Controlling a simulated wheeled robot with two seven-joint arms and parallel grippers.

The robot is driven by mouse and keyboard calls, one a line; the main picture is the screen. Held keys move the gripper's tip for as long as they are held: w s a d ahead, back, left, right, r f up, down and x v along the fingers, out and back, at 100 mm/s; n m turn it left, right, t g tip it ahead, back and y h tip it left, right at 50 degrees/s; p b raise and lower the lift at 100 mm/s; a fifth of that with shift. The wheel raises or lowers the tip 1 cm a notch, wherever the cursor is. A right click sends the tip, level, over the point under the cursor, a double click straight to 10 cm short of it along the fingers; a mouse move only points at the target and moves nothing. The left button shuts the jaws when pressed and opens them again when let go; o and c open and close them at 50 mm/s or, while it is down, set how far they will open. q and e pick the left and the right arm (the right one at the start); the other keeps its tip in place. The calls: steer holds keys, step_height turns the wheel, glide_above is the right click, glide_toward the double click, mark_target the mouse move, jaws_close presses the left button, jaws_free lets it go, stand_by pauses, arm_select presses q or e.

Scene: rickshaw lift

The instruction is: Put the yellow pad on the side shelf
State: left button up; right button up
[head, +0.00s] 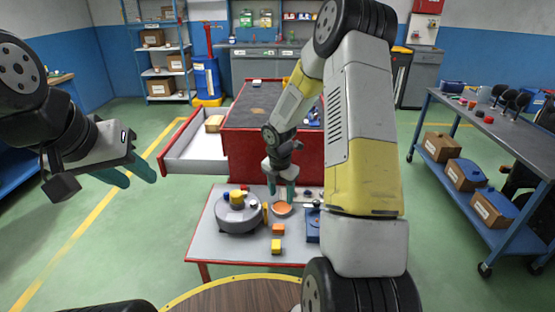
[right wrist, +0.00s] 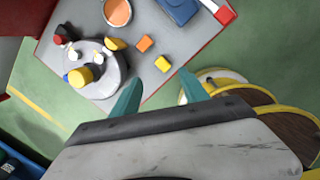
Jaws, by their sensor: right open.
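A small yellow block (head: 276,246), which may be the yellow pad, lies near the front of the low grey table (head: 220,245). It also shows in the right wrist view (right wrist: 162,64), just beyond the fingertips and between their lines. An orange block (head: 278,230) lies just behind it. My right gripper (head: 282,190) is open and empty, pointing down over the table; its teal fingers also show in the right wrist view (right wrist: 161,86). My left gripper (head: 139,174) is at the left, away from the table, its teal fingers apart and empty. Which shelf is the side shelf is unclear.
A round grey tray (head: 238,222) with small parts stands left of the blocks, an orange dish (head: 282,210) behind. A red cabinet (head: 245,155) with an open drawer (head: 195,155) is behind the table. A blue-framed bench (head: 495,125) with boxes below stands right.

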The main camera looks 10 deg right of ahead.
steer(key=s+r+m+t, duration=0.1)
steer(key=s+r+m, duration=0.5)
steer(key=r, duration=0.5)
steer(key=s+r+m+t, duration=0.1)
steer(key=s+r+m, duration=0.3)
steer(key=r+m, duration=0.5)
steer(key=s+a+r+m+t+y, duration=0.3)
steer(key=s+r+m, duration=0.7)
steer(key=s, duration=0.4)
steer(key=shift+s+a+r+m, duration=0.2)
steer(key=shift+a+m, duration=0.1)
steer(key=shift+a, duration=0.25)
